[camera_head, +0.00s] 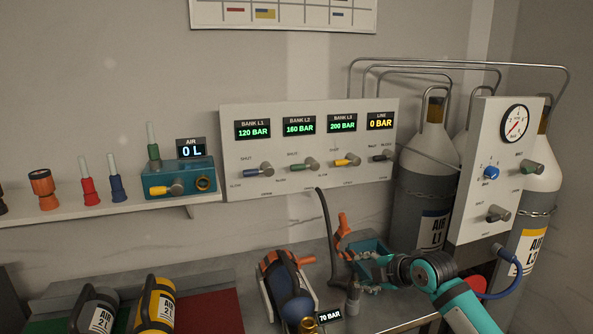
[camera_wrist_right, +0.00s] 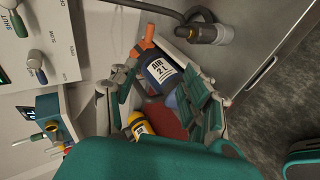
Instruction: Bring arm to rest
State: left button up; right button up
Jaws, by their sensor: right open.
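My right arm comes in from the lower right in the head view. Its teal right gripper (camera_head: 362,268) is open above the bench, just right of the blue cylinder (camera_head: 290,285) with an orange top. In the right wrist view the spread fingers of the right gripper (camera_wrist_right: 165,98) frame the blue cylinder labelled AIR 2 L (camera_wrist_right: 162,72), which lies beyond them. I see nothing held between the fingers. My left gripper is in neither view.
A black hose (camera_head: 325,225) stands left of the gripper; its fitting also shows in the wrist view (camera_wrist_right: 205,34). The valve panel (camera_head: 235,185) is behind, the gauge panel (camera_head: 470,150) at right. Yellow (camera_head: 155,303) and grey (camera_head: 95,310) cylinders lie at front left.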

jog(key=s+a+f+m+g+h, duration=0.15)
jog(key=s+f+m, duration=0.25)
jog(key=s+f, duration=0.5)
jog(key=s+a+f+m+g, duration=0.2)
jog(key=s+a+f+m, duration=0.15)
jog(key=s+f, duration=0.6)
jog(key=s+d+m+g+h, duration=0.1)
jog(key=s+d+m, duration=0.25)
jog(key=s, duration=0.55)
jog(key=s+d+m+g+h, duration=0.1)
jog(key=s+d+m, duration=0.1)
jog(key=s+m, duration=0.45)
jog(key=s+d+m+g+h, duration=0.1)
jog(key=s+d+m+h, duration=0.15)
jog(key=s, duration=0.75)
notch_tip(320, 180, down, 32)
jog(key=s+b, duration=0.2)
jog(key=b, duration=0.2)
pick_arm(q)
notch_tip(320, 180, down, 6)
jog(key=b, duration=0.2)
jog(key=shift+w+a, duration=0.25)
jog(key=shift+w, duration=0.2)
pick_arm(e)
jog(key=s+d+f+g, duration=0.2)
jog(key=s+d+f, duration=0.1)
jog(key=s+f, duration=1.3)
jog(key=shift+d+f+y, duration=0.15)
jog(key=shift+f+y, duration=0.15)
